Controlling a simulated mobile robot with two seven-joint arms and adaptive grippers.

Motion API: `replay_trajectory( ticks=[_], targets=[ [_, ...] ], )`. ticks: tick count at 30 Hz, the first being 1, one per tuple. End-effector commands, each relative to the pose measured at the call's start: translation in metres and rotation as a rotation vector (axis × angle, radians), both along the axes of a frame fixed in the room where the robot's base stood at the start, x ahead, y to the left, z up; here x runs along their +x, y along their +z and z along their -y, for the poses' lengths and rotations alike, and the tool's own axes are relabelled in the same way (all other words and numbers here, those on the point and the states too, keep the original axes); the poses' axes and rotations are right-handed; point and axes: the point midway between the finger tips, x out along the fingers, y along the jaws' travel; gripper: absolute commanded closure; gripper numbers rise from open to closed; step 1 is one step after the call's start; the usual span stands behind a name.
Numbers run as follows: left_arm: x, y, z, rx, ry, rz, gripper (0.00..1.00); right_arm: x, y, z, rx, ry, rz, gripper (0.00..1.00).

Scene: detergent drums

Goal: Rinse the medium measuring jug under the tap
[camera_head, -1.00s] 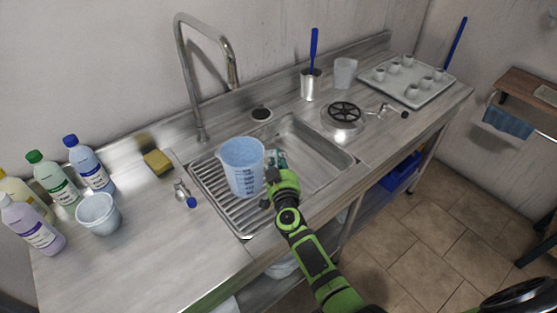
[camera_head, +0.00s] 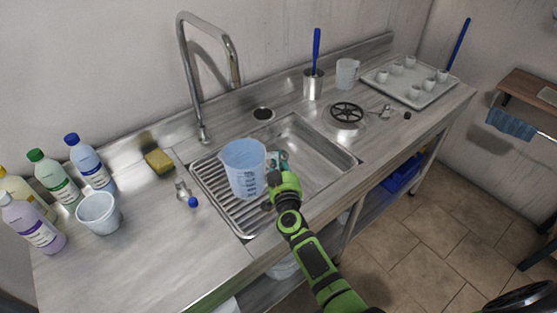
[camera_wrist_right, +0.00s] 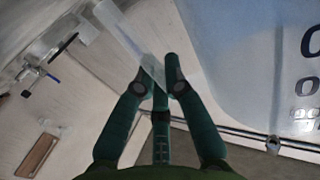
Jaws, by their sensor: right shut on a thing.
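A clear bluish measuring jug (camera_head: 243,170) with dark scale marks is upright over the ribbed drainer beside the sink bowl (camera_head: 315,160). I cannot tell whether its base touches the ribs. My right gripper (camera_head: 278,172) is at its right side and is shut on it. In the right wrist view the fingers (camera_wrist_right: 160,78) meet on a pale strip, perhaps the handle, beside the jug wall (camera_wrist_right: 250,55). The tall curved tap (camera_head: 183,70) stands behind, its spout pointing down behind the jug; no water shows. My left gripper is not in view.
Another jug (camera_head: 98,213) stands at left near several bottles (camera_head: 92,168). A sponge (camera_head: 158,161) and a blue-tipped valve (camera_head: 184,192) lie left of the drainer. A smaller jug (camera_head: 347,73), a brush holder (camera_head: 312,85) and a tray of cups (camera_head: 425,92) are at back right.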

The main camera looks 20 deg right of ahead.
Motion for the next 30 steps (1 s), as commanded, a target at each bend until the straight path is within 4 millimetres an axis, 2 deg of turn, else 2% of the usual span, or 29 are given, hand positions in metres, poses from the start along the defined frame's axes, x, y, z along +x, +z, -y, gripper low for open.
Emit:
replay_trajectory(
  ticks=[7,8,9,22,26,30],
  targets=[
    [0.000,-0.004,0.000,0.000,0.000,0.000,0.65,0.000,-0.004,0.000,0.001,0.000,0.001,1.00],
    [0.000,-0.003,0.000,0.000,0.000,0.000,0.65,0.000,-0.003,0.000,0.001,0.000,0.002,0.77],
    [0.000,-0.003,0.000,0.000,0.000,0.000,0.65,0.000,-0.003,0.000,0.001,0.000,0.001,0.61],
    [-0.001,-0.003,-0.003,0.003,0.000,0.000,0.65,-0.005,-0.005,-0.002,0.002,0.001,-0.002,0.61],
    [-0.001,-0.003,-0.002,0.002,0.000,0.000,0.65,-0.022,-0.005,-0.004,0.004,0.000,-0.002,0.61],
    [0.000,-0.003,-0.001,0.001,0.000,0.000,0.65,-0.050,-0.005,-0.009,0.004,0.000,-0.002,0.61]
  ],
)
